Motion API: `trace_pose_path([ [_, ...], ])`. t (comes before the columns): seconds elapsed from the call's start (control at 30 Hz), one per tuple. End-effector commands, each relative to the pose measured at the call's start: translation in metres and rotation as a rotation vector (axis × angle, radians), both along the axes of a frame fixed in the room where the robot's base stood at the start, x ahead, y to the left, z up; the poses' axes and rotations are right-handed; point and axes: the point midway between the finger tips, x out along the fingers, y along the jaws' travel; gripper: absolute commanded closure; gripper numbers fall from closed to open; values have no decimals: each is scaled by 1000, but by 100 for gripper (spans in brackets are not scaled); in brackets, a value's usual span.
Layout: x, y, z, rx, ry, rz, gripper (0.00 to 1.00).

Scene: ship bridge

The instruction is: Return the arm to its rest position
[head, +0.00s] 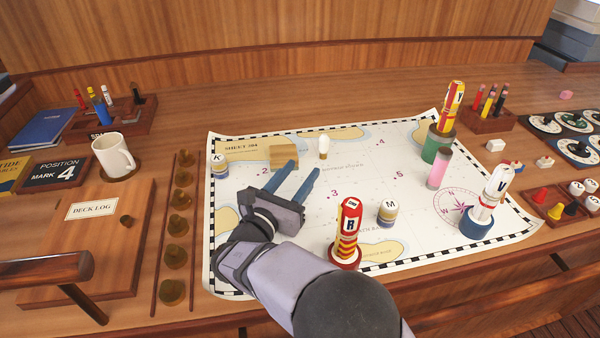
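My gripper (294,181) is in the head view, over the left middle of the sea chart (345,215). Its two blue fingers are apart, with nothing between them, and they point toward the back of the chart. A small wooden block (283,155) lies just beyond the fingertips. My arm reaches in from the bottom of the picture, and covers part of the chart's front left. The rest position itself is not marked in view.
A red-striped R piece (347,232) and a small M piece (387,212) stand right of my arm. The Y piece (450,108), V piece (490,193) and pink cylinder (438,170) stand farther right. A white mug (114,154) and deck log (92,235) are left.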

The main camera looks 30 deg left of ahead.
Motion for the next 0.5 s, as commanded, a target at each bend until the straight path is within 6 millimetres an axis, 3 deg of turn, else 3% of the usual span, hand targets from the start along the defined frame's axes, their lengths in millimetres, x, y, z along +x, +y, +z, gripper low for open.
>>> trace_pose_path([
  [0.3,4,-5,5,13,9,-14,60],
  [0.43,18,-24,19,64,45,-62,60],
  [0.5,30,-43,32,119,78,-113,60],
])
